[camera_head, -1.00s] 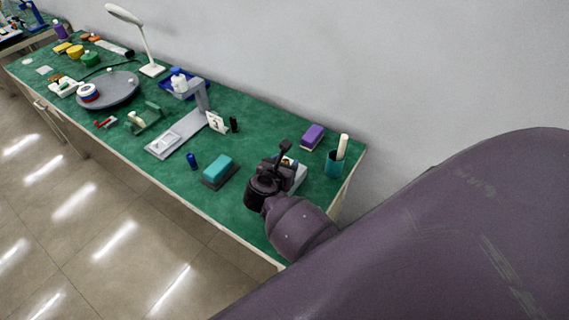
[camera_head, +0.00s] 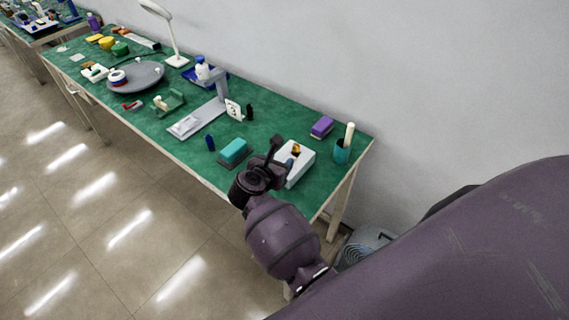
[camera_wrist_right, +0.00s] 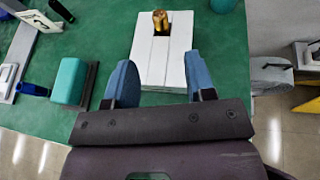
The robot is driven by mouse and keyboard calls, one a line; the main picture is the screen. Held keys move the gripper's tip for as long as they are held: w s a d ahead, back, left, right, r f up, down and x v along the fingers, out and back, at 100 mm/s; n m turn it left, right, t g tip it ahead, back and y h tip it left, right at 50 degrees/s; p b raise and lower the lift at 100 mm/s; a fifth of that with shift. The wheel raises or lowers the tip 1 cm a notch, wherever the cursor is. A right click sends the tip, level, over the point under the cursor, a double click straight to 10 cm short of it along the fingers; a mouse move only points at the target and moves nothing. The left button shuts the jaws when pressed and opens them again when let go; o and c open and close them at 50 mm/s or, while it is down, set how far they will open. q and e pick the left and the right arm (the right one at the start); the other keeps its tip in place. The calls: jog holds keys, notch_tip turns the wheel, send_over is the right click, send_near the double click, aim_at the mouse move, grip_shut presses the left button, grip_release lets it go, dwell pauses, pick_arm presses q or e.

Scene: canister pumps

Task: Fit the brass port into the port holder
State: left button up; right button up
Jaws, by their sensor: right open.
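A brass piece (camera_wrist_right: 160,21), which looks like the brass port, stands in a dark slot at the far end of a white block (camera_wrist_right: 151,65). I cannot tell if this block is the port holder. In the head view the brass piece (camera_head: 296,150) shows small on top of the white block (camera_head: 300,169), near the table's right end. My right gripper (camera_wrist_right: 161,82) is open, its two blue fingers apart and empty. It is at the near end of the block, short of the brass piece. My left gripper is not in view.
A teal block on a dark base (camera_head: 233,152) lies left of the white block. A teal cup (camera_head: 342,153) and a purple block (camera_head: 322,127) stand behind it to the right. A grey stand (camera_head: 200,120) is farther left. Green tabletop (camera_head: 270,125) is clear behind.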

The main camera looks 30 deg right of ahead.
jog(key=s+r+n+t+y, duration=0.15)
jog(key=n+t, duration=0.25)
jog(key=n, duration=0.4)
jog(key=s+d+r+n+t+y, duration=0.1)
jog(key=s+n+t+y, duration=0.2)
jog(key=n, duration=0.6)
jog(key=s+r+n+t+y, duration=0.1)
jog(key=s+n+t, duration=0.1)
jog(key=n+t, duration=0.45)
jog(key=s+f+n+g+y, duration=0.2)
jog(key=s+f+n+g, duration=0.2)
jog(key=s+n, duration=0.4)
jog(key=s+f+n+g+y, duration=0.3)
jog(key=s+f+n+g, duration=0.2)
jog(key=n, duration=1.1)
notch_tip(320, 180, down, 2)
jog(key=s+d, duration=0.1)
jog(key=s, duration=0.1)
jog(key=shift+s+f, duration=0.2)
jog(key=shift+s, duration=0.15)
jog(key=shift+n, duration=0.25)
